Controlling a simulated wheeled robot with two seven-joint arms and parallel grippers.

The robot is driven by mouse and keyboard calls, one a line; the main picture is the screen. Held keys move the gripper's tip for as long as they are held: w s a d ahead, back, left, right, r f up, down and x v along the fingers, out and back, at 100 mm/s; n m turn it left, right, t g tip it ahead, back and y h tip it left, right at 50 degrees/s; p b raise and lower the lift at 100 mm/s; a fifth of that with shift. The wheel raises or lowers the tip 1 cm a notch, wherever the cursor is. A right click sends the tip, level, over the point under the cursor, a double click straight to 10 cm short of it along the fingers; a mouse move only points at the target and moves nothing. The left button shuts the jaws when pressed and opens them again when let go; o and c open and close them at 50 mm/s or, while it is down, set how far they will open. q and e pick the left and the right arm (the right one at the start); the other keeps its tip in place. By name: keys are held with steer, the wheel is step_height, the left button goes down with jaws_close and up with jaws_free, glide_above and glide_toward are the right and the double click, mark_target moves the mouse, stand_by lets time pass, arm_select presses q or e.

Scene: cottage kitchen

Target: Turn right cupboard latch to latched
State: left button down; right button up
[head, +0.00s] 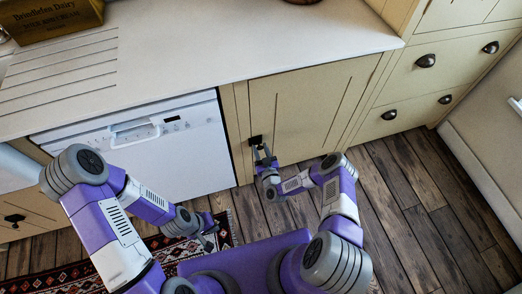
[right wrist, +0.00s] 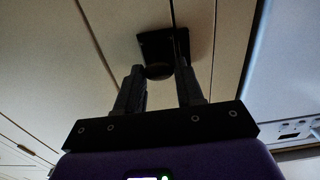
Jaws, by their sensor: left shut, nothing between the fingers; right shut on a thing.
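The right cupboard latch (head: 256,141) is a small dark fitting near the left edge of the cream cupboard door (head: 305,112). In the right wrist view the latch (right wrist: 164,47) has a dark square plate and a rounded knob. My right gripper (head: 262,150) is at the latch; in the right wrist view its fingers (right wrist: 161,74) stand either side of the knob and are shut on it. The fingers partly cover the knob, and I cannot tell its turned position. My left gripper (head: 211,237) is shut and empty, low over the rug, away from the cupboard.
A white dishwasher (head: 150,145) stands left of the cupboard, under a pale worktop (head: 215,40). Drawers with dark cup handles (head: 425,61) are at the right. Another dark latch (head: 14,218) shows at the far left. A patterned rug (head: 80,279) lies on the wooden floor (head: 420,215).

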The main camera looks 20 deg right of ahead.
steer(key=shift+n, duration=0.3)
steer(key=n+p, duration=0.1)
steer(key=n, duration=0.2)
steer(key=shift+a+r+n+p, duration=0.1)
steer(key=shift+a+n+p, duration=0.05)
steer(key=shift+n+p, duration=0.2)
steer(key=n+p, duration=0.1)
steer(key=n, duration=0.3)
steer(key=shift+a+n, duration=0.1)
steer(key=shift+n, duration=0.15)
steer(key=n, duration=0.4)
steer(key=shift+f+n+p, duration=0.2)
steer(key=shift+n+p, duration=0.1)
steer(key=shift+p, duration=0.1)
steer(key=n, duration=0.4)
steer(key=shift+f+n, duration=0.15)
steer(key=shift+n, duration=0.15)
steer(key=o, duration=1)
steer(key=shift+o, duration=0.2)
